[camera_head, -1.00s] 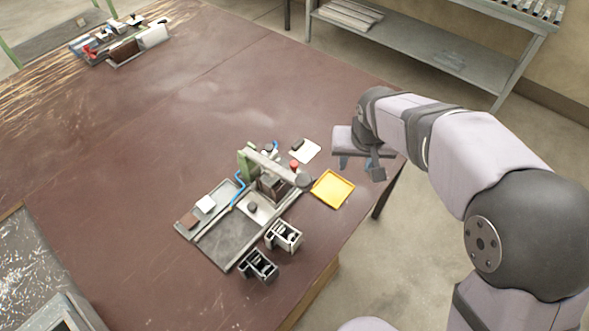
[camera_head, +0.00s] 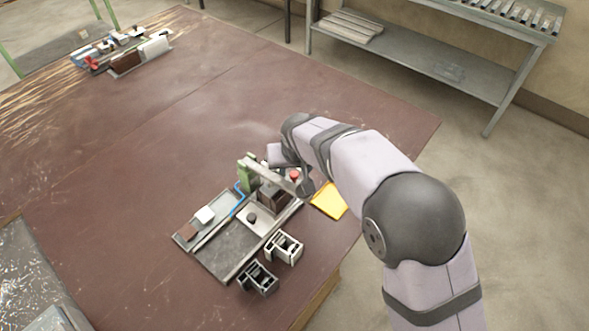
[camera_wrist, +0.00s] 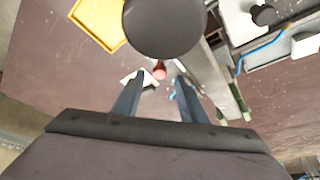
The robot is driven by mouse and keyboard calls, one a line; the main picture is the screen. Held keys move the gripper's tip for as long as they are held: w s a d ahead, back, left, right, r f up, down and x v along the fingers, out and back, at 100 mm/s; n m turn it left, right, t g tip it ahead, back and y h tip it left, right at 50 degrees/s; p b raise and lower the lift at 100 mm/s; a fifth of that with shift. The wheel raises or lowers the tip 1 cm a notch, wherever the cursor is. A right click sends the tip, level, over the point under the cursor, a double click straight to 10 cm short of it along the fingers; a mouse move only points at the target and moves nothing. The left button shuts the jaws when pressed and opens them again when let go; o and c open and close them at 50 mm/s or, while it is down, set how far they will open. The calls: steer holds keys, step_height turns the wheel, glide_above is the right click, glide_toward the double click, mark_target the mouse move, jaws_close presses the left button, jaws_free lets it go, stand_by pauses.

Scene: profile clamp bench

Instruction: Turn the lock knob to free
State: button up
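The clamp fixture (camera_head: 225,253) stands on the bench with a green post and a grey beam (camera_head: 272,174). A large dark round knob (camera_wrist: 165,28) fills the top middle of the wrist view, close to the camera. A small red knob (camera_head: 294,175) is by the beam; it also shows in the wrist view (camera_wrist: 160,70), framed between my fingertips but lower down. Which of these is the lock knob I cannot tell for sure. My gripper (camera_wrist: 158,86) is open and empty, above the beam's end; no contact is visible. In the head view my wrist partly hides this end.
A yellow tray (camera_head: 327,200) lies right of the fixture. Two black and grey blocks (camera_head: 284,248) stand in front of it. A small black knob (camera_head: 252,218) is on a light plate. Other parts (camera_head: 125,58) lie at the far left. The bench's middle is clear.

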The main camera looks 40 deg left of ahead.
mark_target(294, 178)
steer(key=shift+p+x, duration=0.35)
steer(key=shift+x, duration=1.1)
steer(key=shift+c, duration=0.3)
jaws_close()
